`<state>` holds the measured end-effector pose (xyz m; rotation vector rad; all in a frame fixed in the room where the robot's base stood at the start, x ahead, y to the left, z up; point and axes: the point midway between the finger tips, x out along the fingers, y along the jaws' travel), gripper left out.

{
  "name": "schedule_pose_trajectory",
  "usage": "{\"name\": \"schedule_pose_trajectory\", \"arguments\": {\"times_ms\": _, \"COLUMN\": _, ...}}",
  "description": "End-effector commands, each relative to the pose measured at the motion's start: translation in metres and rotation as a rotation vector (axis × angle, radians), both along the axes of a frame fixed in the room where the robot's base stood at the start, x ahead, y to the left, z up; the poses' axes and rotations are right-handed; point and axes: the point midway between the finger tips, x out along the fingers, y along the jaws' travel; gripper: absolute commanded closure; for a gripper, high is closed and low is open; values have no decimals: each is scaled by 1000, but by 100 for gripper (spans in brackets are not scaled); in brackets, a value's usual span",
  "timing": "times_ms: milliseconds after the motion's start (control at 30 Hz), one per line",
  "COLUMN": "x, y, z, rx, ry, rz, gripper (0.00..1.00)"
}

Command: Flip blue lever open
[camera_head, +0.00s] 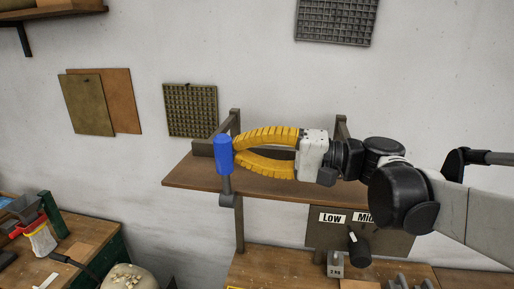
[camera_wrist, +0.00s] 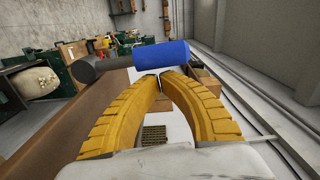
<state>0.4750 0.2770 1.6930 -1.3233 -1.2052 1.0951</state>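The blue lever handle (camera_head: 224,155) stands upright at the left front of the wooden shelf. Its grey stem (camera_head: 226,185) runs down to a grey hub (camera_head: 228,201) at the shelf's front edge. My gripper (camera_head: 236,151) comes from the right, with its yellow fingers curved together and their tips right beside the handle. In the wrist view, the fingertips (camera_wrist: 164,74) nearly meet with nothing visible between them. The blue handle (camera_wrist: 162,55) lies just beyond the tips, across them. Whether the tips touch it I cannot tell.
The wooden shelf (camera_head: 190,176) lies beneath my gripper, with upright posts behind. Below it is a panel with "Low" and "Mid" labels and a black knob (camera_head: 358,246). A bench with tools and a sack (camera_head: 128,277) stands at lower left. The room left of the lever is clear.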

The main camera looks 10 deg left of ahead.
Motion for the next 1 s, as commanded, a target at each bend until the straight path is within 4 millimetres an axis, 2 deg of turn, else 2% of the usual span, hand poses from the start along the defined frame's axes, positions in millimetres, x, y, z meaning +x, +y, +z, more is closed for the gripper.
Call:
{"name": "schedule_pose_trajectory", "arguments": {"times_ms": 667, "x": -13, "y": 1, "z": 3, "rx": -10, "ry": -121, "rz": 1, "gripper": 100}}
{"name": "schedule_pose_trajectory", "arguments": {"times_ms": 1000, "x": -32, "y": 3, "z": 3, "rx": -23, "ry": -306, "rz": 2, "gripper": 100}}
